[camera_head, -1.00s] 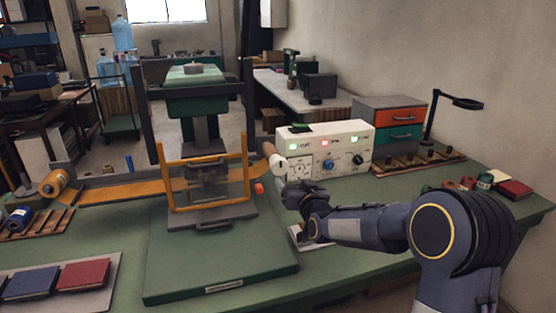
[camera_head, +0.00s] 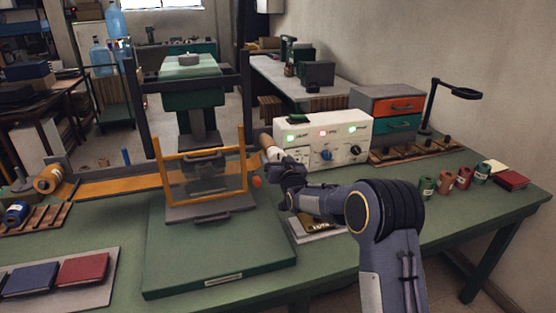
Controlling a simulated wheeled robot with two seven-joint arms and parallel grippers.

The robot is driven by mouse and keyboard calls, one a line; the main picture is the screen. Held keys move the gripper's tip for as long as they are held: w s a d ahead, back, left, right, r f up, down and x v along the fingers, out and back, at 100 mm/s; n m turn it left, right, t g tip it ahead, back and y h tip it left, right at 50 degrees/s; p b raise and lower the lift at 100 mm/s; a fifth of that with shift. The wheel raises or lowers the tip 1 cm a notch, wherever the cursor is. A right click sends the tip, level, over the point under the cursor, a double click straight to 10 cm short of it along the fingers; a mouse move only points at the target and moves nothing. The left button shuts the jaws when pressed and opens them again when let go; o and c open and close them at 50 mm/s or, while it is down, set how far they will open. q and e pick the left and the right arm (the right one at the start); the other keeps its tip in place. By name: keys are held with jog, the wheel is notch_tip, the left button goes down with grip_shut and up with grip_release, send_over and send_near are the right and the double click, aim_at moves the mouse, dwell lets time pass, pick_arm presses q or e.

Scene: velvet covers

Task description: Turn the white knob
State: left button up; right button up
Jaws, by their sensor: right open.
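The white control box (camera_head: 340,133) stands on the green bench, with lit displays along the top of its face. A blue knob (camera_head: 326,154) and a black knob (camera_head: 355,149) show on its front. The pale dial area at the left of the face (camera_head: 301,154) is partly hidden by my right gripper, so I cannot make out a white knob clearly. My right gripper (camera_head: 278,161) is open, in front of the box's left end, near a tan cylinder with a pale end (camera_head: 267,143). I cannot tell whether it touches anything. My left gripper is out of view.
A press with an orange-framed guard (camera_head: 203,158) stands left of the gripper on a green base (camera_head: 220,262). A drawer unit (camera_head: 391,114) and magnifier lamp (camera_head: 455,91) are right of the box. The bench's front right is clear.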

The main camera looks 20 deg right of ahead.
jog(key=c, duration=1)
jog(key=shift+o, duration=0.2)
jog(key=shift+f+n+b, duration=0.1)
jog(key=shift+n+b, duration=0.4)
jog(key=shift+b, duration=0.4)
jog(key=n+b, duration=0.6)
jog(key=b, duration=0.2)
jog(key=shift+f+n, duration=0.1)
jog(key=shift+n, duration=0.2)
jog(key=shift+r+n+b, duration=0.2)
jog(key=shift+n+b, duration=1.45)
jog(key=shift+n, duration=0.45)
jog(key=o, duration=1)
jog(key=shift+c, duration=0.2)
jog(key=shift+s, duration=0.1)
